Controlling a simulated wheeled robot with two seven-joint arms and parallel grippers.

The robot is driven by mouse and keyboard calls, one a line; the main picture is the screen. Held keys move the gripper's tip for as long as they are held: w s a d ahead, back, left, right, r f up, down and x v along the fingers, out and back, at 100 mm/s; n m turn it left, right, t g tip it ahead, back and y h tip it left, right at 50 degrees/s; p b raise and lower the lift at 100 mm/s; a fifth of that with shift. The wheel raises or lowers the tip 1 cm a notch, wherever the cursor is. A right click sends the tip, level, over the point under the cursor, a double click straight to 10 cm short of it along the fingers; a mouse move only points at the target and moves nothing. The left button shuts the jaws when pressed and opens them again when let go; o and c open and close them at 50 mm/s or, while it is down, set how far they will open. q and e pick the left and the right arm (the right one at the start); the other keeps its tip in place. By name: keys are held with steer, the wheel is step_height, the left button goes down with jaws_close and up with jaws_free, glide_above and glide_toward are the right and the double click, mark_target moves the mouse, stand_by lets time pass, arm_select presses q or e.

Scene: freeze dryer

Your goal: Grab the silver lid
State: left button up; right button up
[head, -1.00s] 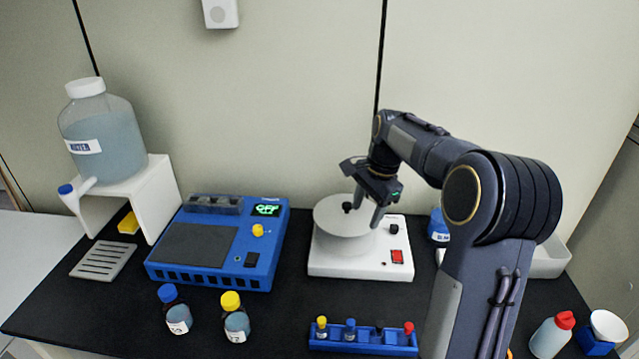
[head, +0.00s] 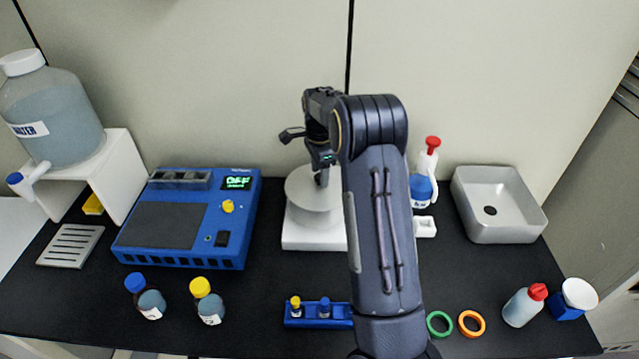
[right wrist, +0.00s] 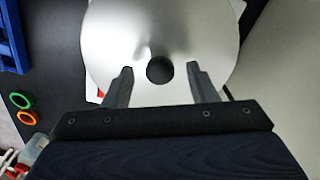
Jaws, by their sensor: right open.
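The silver lid (right wrist: 115,35) is a round metal disc with a black knob (right wrist: 158,70) in its middle. In the head view the lid (head: 300,187) sits on the white device (head: 300,238), partly hidden by my right arm. My right gripper (right wrist: 159,72) is open, with one finger on each side of the knob in the right wrist view. I see a gap between the knob and both fingers there. In the head view the right gripper (head: 321,180) points down over the lid. My left gripper is not in view.
A blue machine (head: 190,225) stands left of the white device. A blue rack (head: 310,322) with small vials is in front. A grey sink (head: 465,205) and a blue-labelled bottle (head: 420,190) are at the right. My arm hides part of the black bench.

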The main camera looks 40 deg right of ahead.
steer(key=shift+f, duration=0.25)
jaws_close()
steer(key=shift+r, duration=0.1)
